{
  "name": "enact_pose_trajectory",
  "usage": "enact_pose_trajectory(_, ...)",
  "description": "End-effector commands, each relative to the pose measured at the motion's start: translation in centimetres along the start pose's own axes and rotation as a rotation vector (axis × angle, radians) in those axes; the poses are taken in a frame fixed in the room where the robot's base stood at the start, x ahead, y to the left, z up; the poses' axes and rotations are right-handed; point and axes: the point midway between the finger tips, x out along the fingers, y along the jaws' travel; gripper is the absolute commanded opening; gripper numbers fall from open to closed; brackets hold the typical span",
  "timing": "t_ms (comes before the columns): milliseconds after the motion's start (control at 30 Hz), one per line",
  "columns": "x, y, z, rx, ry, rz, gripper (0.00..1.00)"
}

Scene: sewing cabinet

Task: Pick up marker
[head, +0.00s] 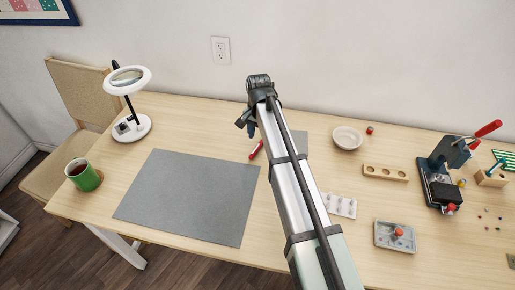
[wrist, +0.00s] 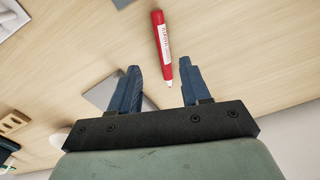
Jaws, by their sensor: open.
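A red marker (wrist: 161,42) with a white label lies on the wooden table, pointing toward my gripper (wrist: 157,75) in the wrist view. Its light tip sits near the gap between the two blue fingers, nearer the right finger. The fingers are apart and nothing is between them that I can see gripped. In the head view the marker (head: 256,149) shows as a small red piece just left of my arm. My gripper (head: 246,126) is mostly hidden behind the wrist there, above the back part of the table.
A grey mat (head: 190,195) lies left of the marker. A white magnifier lamp (head: 130,128) and a green mug (head: 86,178) stand further left. A bowl (head: 347,140), a wooden holder (head: 385,172) and a black press (head: 442,185) are on the right. The wall is behind.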

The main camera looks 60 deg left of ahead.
Motion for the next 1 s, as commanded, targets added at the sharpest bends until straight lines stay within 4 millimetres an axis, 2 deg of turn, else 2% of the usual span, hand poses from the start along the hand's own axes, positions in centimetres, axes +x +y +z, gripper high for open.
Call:
enact_pose_trajectory(267,1.4,-0.2,-0.1,0.000,-0.001,0.001,0.47)
enact_pose_trajectory(600,5.3,-0.5,-0.2,0.000,-0.001,0.000,0.47)
enact_pose_trajectory(833,5.4,-0.5,-0.2,0.000,0.000,0.000,0.47)
enact_pose_trajectory(1000,5.4,-0.5,-0.2,0.000,0.000,0.000,0.32)
